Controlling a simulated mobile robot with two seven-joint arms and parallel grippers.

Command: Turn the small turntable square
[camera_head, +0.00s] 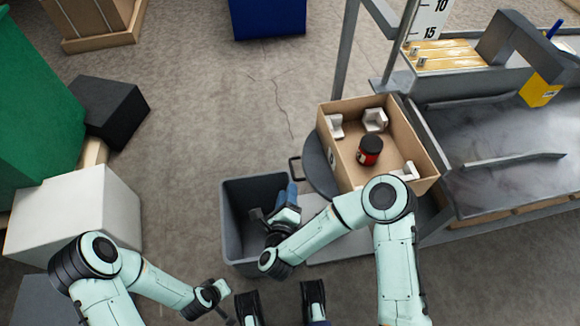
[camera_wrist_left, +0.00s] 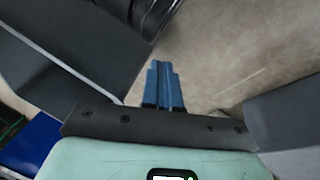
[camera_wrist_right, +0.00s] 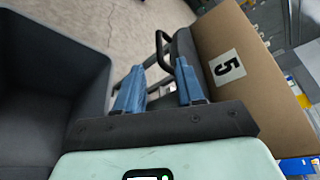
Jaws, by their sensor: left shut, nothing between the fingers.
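The small turntable (camera_head: 317,172) is a dark round disc, mostly hidden under an open cardboard box (camera_head: 345,172) that sits turned at an angle. A black loop handle (camera_head: 293,168) sticks out from the disc's left edge; it also shows in the right wrist view (camera_wrist_right: 160,42). My right gripper (camera_head: 291,190) is open with blue fingers (camera_wrist_right: 158,68), just short of the handle. The handle appears between the fingertips in the right wrist view; contact cannot be told. My left gripper (camera_head: 222,290) is shut and empty, low at the left, with its fingers together (camera_wrist_left: 164,70).
The box holds a dark jar with a red label (camera_head: 369,150) and white corner pieces (camera_head: 375,119). A grey bin (camera_head: 232,220) stands under my right forearm. A metal workbench (camera_head: 500,150) is at the right. White, black and green blocks stand left.

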